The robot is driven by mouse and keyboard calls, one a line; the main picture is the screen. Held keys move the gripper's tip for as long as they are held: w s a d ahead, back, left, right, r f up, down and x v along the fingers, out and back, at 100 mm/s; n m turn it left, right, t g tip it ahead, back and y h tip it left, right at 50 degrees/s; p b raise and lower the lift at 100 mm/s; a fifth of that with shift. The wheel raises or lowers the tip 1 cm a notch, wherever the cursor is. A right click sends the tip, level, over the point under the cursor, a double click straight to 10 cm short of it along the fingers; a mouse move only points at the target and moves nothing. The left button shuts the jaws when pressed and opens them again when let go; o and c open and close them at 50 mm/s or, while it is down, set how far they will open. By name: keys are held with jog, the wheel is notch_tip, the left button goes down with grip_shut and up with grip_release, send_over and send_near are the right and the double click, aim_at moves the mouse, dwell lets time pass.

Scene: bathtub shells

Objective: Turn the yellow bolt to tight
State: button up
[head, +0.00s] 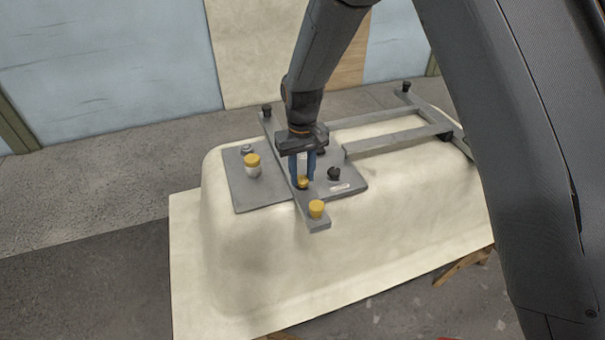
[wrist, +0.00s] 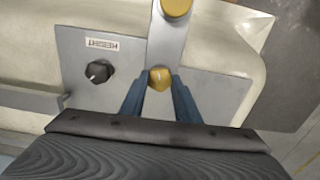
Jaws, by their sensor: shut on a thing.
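The yellow bolt (head: 302,182) sits on the grey bar (head: 318,224) over the grey plate. My gripper (head: 303,178) points down at it, with its blue fingers on either side of the bolt head. The wrist view shows the yellow bolt (wrist: 160,78) between the two fingertips (wrist: 160,88), and the gripper is shut on it. A second yellow knob (head: 316,208) is at the near end of the bar, clear of the fingers. The bolt's shank is hidden.
The plate (head: 240,197) lies on the upturned cream tub shell (head: 265,255). A grey frame (head: 385,144) extends to the right. The plate's left part has bare room.

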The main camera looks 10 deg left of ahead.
aim_at(303, 178)
jog(key=shift+m, duration=1.6)
jog(key=shift+w, duration=0.1)
jog(key=o, duration=1.1)
jog(key=shift+c, duration=0.2)
jog(key=shift+r+b, duration=1.1)
jog(key=shift+r, duration=2.85)
jog(key=s+d+r+m, duration=0.1)
jog(key=s+d, duration=0.4)
jog(key=d, duration=0.5)
jog(key=s+d+r+m+t, duration=0.1)
jog(key=s+d, duration=0.5)
jog(key=d, duration=0.5)
jog(key=s+d+r+m, duration=0.1)
jog(key=s+d, duration=0.4)
jog(key=d, duration=0.6)
jog(key=shift+s+d, duration=0.2)
jog(key=shift+s, duration=0.05)
